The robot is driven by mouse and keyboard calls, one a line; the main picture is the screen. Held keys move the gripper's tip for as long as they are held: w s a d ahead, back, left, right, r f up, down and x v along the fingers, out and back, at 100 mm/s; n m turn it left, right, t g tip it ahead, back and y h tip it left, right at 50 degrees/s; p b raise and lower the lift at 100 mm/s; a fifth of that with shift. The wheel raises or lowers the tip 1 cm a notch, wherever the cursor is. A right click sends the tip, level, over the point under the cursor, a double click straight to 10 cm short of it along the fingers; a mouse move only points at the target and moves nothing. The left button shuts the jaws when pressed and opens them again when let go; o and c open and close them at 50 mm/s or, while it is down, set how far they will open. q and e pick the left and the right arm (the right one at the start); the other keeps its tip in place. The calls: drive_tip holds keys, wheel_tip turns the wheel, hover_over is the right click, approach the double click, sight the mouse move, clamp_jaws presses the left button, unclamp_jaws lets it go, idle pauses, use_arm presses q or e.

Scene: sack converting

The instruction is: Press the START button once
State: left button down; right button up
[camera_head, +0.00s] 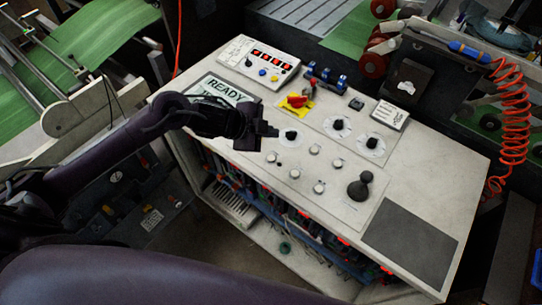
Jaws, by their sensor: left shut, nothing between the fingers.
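A white control console (425,182) fills the middle of the view. My left gripper (266,131) reaches in from the left and is shut and empty, over the console's left front part. It is beside a row of round pale buttons (295,174); I cannot tell whether it touches the panel. No label reading START is legible, so I cannot tell which button is START. The gripper and arm hide part of the panel and of the READY sign (226,90). My right gripper is not in view.
A red knob on a yellow plate (297,101), black dials (338,124) and a tall black knob (360,187) stand up from the panel. A box with a red display (270,57) is at the back left. A coiled orange hose (512,110) hangs at the right.

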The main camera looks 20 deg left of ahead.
use_arm(q)
drive_tip(key=shift+a+r, duration=0.1)
drive_tip(key=shift+a, duration=0.4)
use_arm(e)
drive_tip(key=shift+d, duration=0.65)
use_arm(q)
drive_tip(key=b, duration=0.8)
approach(271, 158)
drive_tip(key=w+d, duration=0.1)
drive_tip(key=w+d+f, duration=0.1)
drive_tip(key=w, duration=0.1)
drive_tip(key=w+d+f, duration=0.1)
drive_tip(key=d, duration=0.1)
drive_tip(key=shift+w, duration=0.3)
drive_tip(key=shift+f, duration=0.35)
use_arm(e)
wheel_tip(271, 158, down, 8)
use_arm(q)
drive_tip(key=shift+f, duration=0.4)
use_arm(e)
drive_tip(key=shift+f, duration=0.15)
